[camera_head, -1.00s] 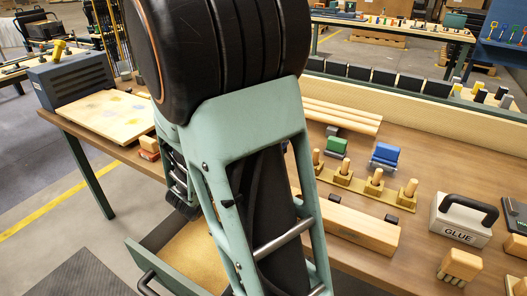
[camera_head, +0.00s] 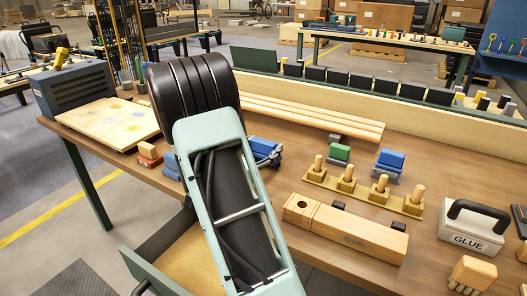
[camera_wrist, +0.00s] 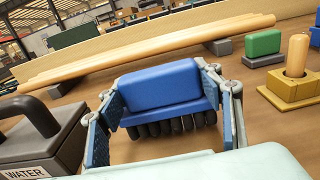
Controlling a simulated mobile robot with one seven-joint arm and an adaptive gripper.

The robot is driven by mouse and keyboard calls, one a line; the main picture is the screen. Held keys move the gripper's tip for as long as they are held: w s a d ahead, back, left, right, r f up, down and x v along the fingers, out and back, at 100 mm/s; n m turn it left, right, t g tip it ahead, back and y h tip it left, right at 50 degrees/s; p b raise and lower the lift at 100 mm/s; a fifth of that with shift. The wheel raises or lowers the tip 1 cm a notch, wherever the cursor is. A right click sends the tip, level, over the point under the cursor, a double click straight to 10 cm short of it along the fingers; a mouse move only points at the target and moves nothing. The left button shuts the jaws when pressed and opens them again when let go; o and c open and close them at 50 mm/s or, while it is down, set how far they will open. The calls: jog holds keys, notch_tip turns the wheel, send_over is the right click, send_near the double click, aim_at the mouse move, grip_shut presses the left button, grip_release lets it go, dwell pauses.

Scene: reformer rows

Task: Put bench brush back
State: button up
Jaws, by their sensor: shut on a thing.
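A blue brush block with dark bristles under it (camera_wrist: 160,88) is in the middle of the wrist view. I take it to be the bench brush. My gripper (camera_wrist: 165,100) has a blue-padded finger on each side of it and is shut on it. In the head view my gripper (camera_head: 265,152) shows just right of my arm, over the workbench, with blue between its fingers. My arm hides part of it there. I cannot tell whether the bristles touch the bench top.
Long wooden rods (camera_head: 310,112) lie behind my gripper. Green (camera_head: 339,152) and blue (camera_head: 390,159) blocks on grey bases, a pegged rail (camera_head: 362,192), a wooden beam (camera_head: 350,232) and a GLUE caddy (camera_head: 465,228) stand to the right. A WATER caddy (camera_wrist: 40,140) is close on the left.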

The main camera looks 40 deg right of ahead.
jog(key=shift+f, duration=0.35)
jog(key=shift+f, duration=0.1)
jog(key=shift+f, duration=0.15)
jog(key=o, duration=1.4)
jog(key=shift+o, duration=0.2)
jog(key=shift+a+r, duration=0.15)
jog(key=shift+r, duration=0.15)
jog(key=p+v, duration=0.1)
jog(key=v, duration=1)
jog(key=shift+s+a+f, duration=0.1)
jog(key=shift+s+a, duration=0.1)
jog(key=shift+a, duration=0.1)
jog(key=shift+a, duration=0.1)
